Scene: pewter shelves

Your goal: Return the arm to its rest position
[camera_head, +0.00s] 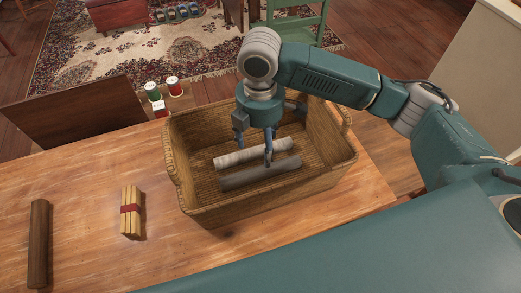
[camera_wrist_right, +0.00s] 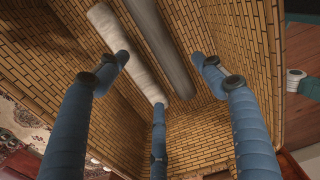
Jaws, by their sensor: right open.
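My right gripper (camera_head: 262,143) points down into the wicker basket (camera_head: 258,212) on the wooden table. Its fingers are spread and hold nothing. In the right wrist view the open fingers (camera_wrist_right: 160,75) reach toward the basket floor. A whitish roll (camera_head: 235,157) and a dark grey roll (camera_head: 245,176) lie side by side in the basket under the gripper. The right wrist view also shows the whitish roll (camera_wrist_right: 122,50) and the grey roll (camera_wrist_right: 165,45). I cannot tell whether a fingertip touches either roll. My left gripper is not in view.
The basket walls surround the fingers. A banded bundle of sticks (camera_head: 131,210) and a dark brown rod (camera_head: 38,243) are on the table at left. A green chair (camera_head: 300,25) stands behind.

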